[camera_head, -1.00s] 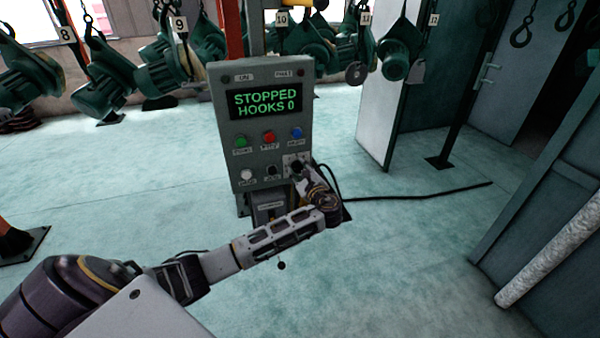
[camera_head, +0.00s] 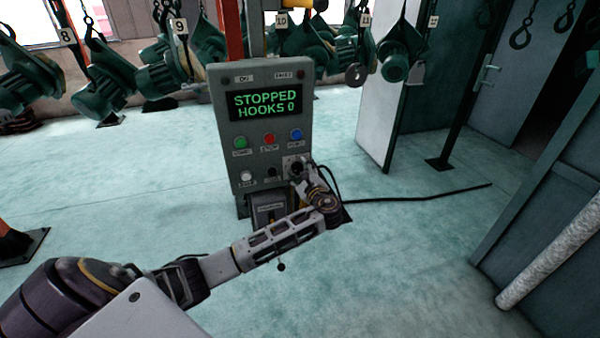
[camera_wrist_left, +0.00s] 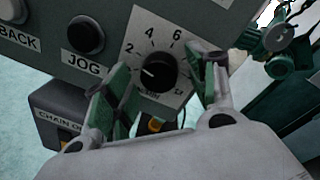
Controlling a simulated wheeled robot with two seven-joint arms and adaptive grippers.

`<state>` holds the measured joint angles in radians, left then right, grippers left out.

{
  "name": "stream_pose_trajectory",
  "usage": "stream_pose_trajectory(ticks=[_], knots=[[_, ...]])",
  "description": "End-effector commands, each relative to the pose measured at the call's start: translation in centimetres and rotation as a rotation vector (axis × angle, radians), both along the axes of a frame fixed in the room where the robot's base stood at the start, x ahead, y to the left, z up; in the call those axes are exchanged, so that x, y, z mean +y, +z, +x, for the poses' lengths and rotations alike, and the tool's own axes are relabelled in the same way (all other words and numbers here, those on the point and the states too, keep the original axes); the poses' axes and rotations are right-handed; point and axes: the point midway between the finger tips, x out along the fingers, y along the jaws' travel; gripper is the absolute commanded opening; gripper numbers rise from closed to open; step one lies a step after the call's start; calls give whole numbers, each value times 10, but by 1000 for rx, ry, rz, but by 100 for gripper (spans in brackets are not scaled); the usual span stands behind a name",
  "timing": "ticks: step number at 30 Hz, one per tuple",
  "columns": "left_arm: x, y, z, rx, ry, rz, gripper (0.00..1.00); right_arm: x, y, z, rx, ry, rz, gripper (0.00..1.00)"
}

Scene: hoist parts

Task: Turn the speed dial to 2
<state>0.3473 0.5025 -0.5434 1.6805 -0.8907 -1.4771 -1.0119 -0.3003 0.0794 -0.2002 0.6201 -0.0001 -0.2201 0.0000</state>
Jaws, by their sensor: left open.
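The speed dial (camera_wrist_left: 158,71) is a black knob on a white numbered plate, with 2, 4 and 6 legible in the left wrist view. Its white pointer mark is on the knob's left side, seemingly a little below the 2. My left gripper (camera_wrist_left: 157,82) is open, with one green-padded finger on each side of the knob. I cannot tell whether either finger touches it. In the head view the left gripper (camera_head: 300,175) is at the lower right of the control box (camera_head: 222,125), partly covering the dial plate. My right gripper is not in view.
The box display (camera_head: 266,104) reads "STOPPED HOOKS 0". Green, red and blue buttons sit below it. The black JOG button (camera_wrist_left: 84,35) is left of the dial. A chain box (camera_wrist_left: 60,115) is below. Green hoists (camera_head: 110,80) hang behind, and a cable (camera_head: 420,196) crosses the floor.

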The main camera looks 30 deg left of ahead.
Motion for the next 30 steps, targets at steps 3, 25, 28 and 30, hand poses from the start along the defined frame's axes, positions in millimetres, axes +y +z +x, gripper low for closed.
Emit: stream_pose_trajectory(ticks=[3,25,28,30], knots=[[0,0,0,0,0,0,57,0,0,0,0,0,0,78],[-64,4,-47,0,-2,-2,57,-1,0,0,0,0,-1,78],[-75,5,-55,1,-1,-1,57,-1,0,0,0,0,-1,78],[-82,6,-60,0,-1,-2,57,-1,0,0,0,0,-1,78]])
